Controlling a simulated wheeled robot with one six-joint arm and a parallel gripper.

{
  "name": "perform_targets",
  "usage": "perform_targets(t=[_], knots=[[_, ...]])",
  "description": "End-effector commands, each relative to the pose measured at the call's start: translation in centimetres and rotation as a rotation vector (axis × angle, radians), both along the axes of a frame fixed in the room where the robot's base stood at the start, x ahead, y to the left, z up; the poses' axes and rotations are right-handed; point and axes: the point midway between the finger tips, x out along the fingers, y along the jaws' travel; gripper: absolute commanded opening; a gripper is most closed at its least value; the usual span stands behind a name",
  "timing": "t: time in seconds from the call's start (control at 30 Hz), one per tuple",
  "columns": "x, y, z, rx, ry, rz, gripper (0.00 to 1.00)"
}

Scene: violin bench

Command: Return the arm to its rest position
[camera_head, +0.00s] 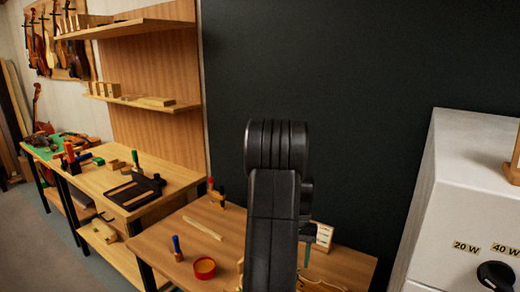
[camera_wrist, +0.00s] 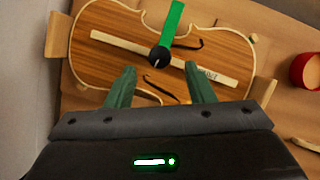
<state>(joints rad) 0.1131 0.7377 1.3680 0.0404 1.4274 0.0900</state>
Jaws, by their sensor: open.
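My arm (camera_head: 272,210) stands raised in the middle of the head view, over the near bench (camera_head: 165,246). It hides most of my gripper there; a green finger shows just right of the arm. In the wrist view my gripper (camera_wrist: 160,86) has its two green fingers spread apart with nothing held between them. Beyond the fingers is a violin plate (camera_wrist: 108,58) with a pale strip and a green piece with a dark knob on it. I cannot tell the height of the fingers above the plate.
A red round container (camera_head: 204,268), a blue-topped tool (camera_head: 177,248) and a pale stick (camera_head: 203,228) are on the bench left of my arm. A white cabinet (camera_head: 455,185) stands at the right. Shelves (camera_head: 145,102) hang at the left. A dark wall is behind.

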Motion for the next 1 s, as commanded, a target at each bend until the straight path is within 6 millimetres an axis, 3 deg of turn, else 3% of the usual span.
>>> perform_targets(t=[0.13, 0.33, 0.77, 1.0], knots=[[-0.9, 0.2, -2.0, 0.001, 0.004, 0.000, 0.49], [-1.4, 0.3, -3.3, 0.000, 0.001, 0.000, 0.49], [-1.3, 0.3, -3.1, 0.000, -0.001, 0.015, 0.49], [-0.1, 0.0, -0.6, 0.000, -0.004, 0.000, 0.49]])
